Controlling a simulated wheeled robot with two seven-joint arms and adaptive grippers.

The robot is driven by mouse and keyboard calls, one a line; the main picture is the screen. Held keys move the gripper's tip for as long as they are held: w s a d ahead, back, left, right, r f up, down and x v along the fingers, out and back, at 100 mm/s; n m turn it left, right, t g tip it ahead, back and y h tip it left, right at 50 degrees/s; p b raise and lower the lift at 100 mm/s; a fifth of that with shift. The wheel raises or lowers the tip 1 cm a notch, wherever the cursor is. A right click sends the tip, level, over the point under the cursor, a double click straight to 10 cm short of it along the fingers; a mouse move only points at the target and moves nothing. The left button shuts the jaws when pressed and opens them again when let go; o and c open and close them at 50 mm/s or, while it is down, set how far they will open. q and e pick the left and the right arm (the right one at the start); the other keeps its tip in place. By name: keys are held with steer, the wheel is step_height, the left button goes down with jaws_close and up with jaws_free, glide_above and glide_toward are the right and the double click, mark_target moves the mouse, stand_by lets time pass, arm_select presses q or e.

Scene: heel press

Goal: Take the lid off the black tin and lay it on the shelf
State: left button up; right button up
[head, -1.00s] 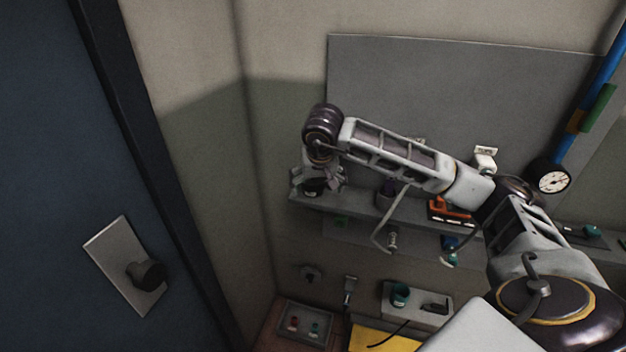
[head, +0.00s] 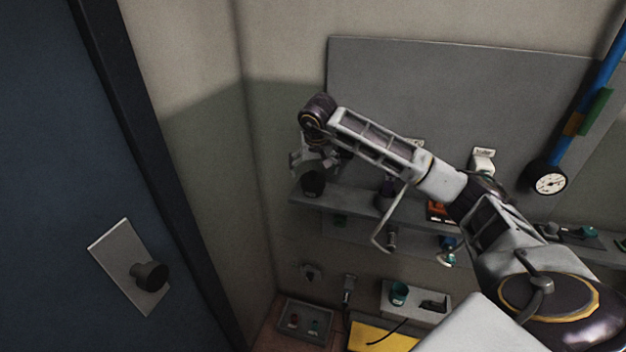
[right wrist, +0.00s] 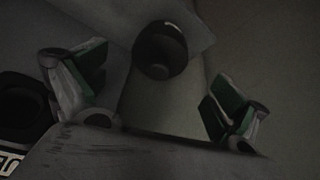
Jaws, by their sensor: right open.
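A small black tin (head: 313,184) stands at the left end of the grey wall shelf (head: 350,204). A dark round vessel, apparently this tin, shows in the right wrist view (right wrist: 160,52), beyond the fingers and apart from them. My right gripper (head: 308,166) is just above the tin in the head view. Its green-padded fingers are wide apart and empty in the right wrist view (right wrist: 160,88). I cannot tell a separate lid from the tin. My left gripper is in neither view.
A dark purple item (head: 386,194) and an orange item (head: 437,211) are on the shelf to the right. A dark round object (right wrist: 22,105) is at the wrist view's left edge. A blue door is left.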

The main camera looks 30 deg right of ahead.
mark_target(313, 173)
steer(key=shift+w+d, duration=0.15)
steer(key=shift+w, duration=0.05)
steer(key=shift+w+d, duration=0.1)
steer(key=shift+w, duration=0.2)
steer(key=x, duration=0.4)
steer(key=shift+w+d+f+p, duration=0.15)
steer(key=shift+f+p, duration=0.15)
steer(key=shift+f, duration=0.2)
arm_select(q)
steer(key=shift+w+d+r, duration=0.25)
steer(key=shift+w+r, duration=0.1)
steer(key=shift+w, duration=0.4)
arm_select(e)
steer(key=c, duration=0.9)
steer(key=shift+o, duration=0.2)
